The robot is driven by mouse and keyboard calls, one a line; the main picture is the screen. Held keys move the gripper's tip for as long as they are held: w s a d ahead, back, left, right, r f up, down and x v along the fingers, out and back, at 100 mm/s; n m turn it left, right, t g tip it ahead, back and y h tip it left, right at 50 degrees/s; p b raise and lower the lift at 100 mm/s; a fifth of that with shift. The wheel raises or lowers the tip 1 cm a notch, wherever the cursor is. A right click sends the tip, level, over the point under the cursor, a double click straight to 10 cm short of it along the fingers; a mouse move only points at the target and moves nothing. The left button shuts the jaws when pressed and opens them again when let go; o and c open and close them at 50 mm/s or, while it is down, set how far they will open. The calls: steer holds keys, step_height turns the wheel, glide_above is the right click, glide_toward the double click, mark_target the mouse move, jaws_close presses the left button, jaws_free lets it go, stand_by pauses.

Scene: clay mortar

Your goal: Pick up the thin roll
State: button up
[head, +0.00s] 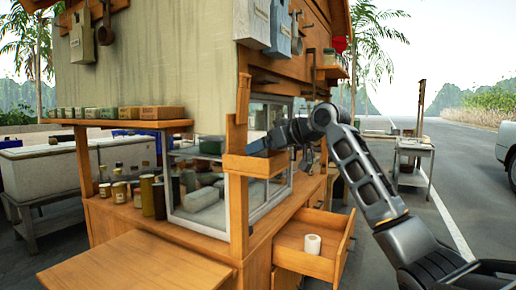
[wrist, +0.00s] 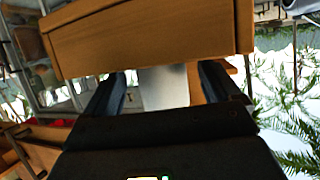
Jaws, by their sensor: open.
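A short white roll (head: 312,244) stands in the open drawer (head: 305,262) at the lower right of the stall in the head view. I cannot tell whether it is the thin roll. My gripper (head: 262,143) is well above and left of it, at the wooden box (head: 262,164) on the stall's corner post. In the wrist view my gripper (wrist: 162,88) is open, its two dark fingers apart. A pale grey, flat-looking thing (wrist: 164,87) shows between them, just past the box's wooden wall (wrist: 150,35). What it is and whether the fingers touch it, I cannot tell.
A glass case (head: 200,200) stands left of the post, with jars (head: 119,190) and rolled items near it. A wooden shelf board (head: 125,262) juts out at the lower left. A grey table (head: 410,150) stands at the right, with open road beyond.

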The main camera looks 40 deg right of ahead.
steer(key=shift+x, duration=1.6)
steer(key=shift+r, duration=0.1)
steer(key=c, duration=1)
